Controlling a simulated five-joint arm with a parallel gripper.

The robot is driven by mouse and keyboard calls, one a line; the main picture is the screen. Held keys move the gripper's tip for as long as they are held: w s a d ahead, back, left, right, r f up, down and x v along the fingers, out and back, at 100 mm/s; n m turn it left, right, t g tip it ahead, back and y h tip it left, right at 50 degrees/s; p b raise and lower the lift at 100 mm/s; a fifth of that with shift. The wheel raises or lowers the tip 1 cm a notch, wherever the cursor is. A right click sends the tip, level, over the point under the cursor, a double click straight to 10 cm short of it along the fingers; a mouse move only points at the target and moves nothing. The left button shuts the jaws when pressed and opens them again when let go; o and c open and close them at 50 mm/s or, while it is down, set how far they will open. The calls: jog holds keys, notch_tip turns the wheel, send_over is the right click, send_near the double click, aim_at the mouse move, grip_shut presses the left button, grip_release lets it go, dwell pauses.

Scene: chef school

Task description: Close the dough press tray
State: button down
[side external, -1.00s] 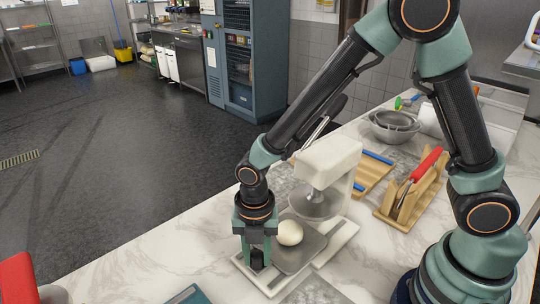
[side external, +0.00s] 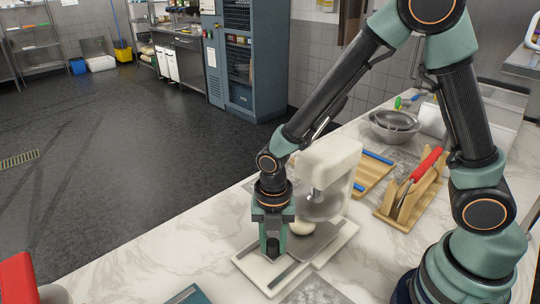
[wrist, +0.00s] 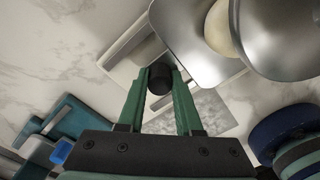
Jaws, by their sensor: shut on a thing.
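The dough press (side external: 330,160) is a white machine on the marble counter, with a round metal pressing plate (side external: 318,207) over a white base (side external: 262,272). Its grey metal tray (side external: 318,242) is largely under the plate, with a pale dough ball (side external: 302,228) on it. The plate and my gripper hide part of the dough. My gripper (side external: 272,248) points down at the tray's front end. In the wrist view my gripper (wrist: 160,82) is shut on the black tray knob (wrist: 161,74), and the tray (wrist: 180,45) and dough (wrist: 219,28) show just beyond.
A wooden holder (side external: 405,205) with a red-handled tool and a wooden board (side external: 372,178) with blue-handled tools stand right of the press. Metal bowls (side external: 394,125) are behind. A red object (side external: 17,280) is at the lower left. Counter left of the press is clear.

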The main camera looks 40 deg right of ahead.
jog(key=c, duration=0.9)
grip_release()
jog(key=shift+o, duration=0.2)
notch_tip(320, 180, up, 12)
jog(key=shift+r, duration=0.1)
